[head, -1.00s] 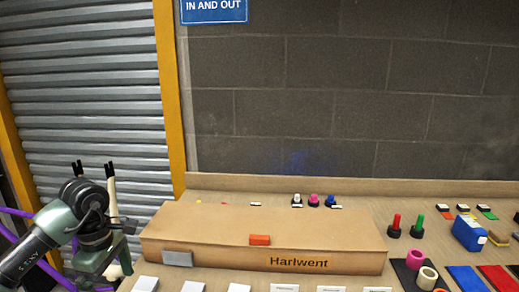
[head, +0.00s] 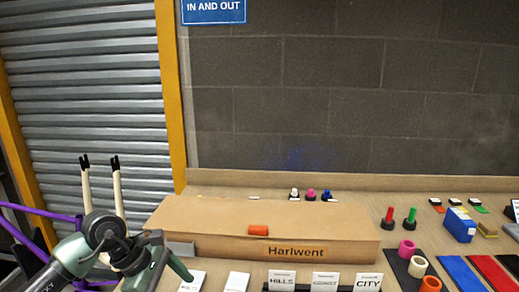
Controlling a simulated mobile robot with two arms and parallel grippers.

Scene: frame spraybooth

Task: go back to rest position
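My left gripper (head: 100,162) is at the lower left of the head view, in front of the grey roller shutter. Its two pale fingers with black tips point up and stand apart, with nothing between them. It is left of the long cardboard box (head: 220,220) and touches nothing that I can see. My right gripper is not in view.
The box marked "Harlwent" lies on a wooden bench (head: 350,194), with an orange block (head: 258,230) at its front edge. White cards, including one reading "CITY" (head: 368,281), stand in front. Coloured rings (head: 407,249), pegs (head: 389,217) and a blue box (head: 459,225) are at right.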

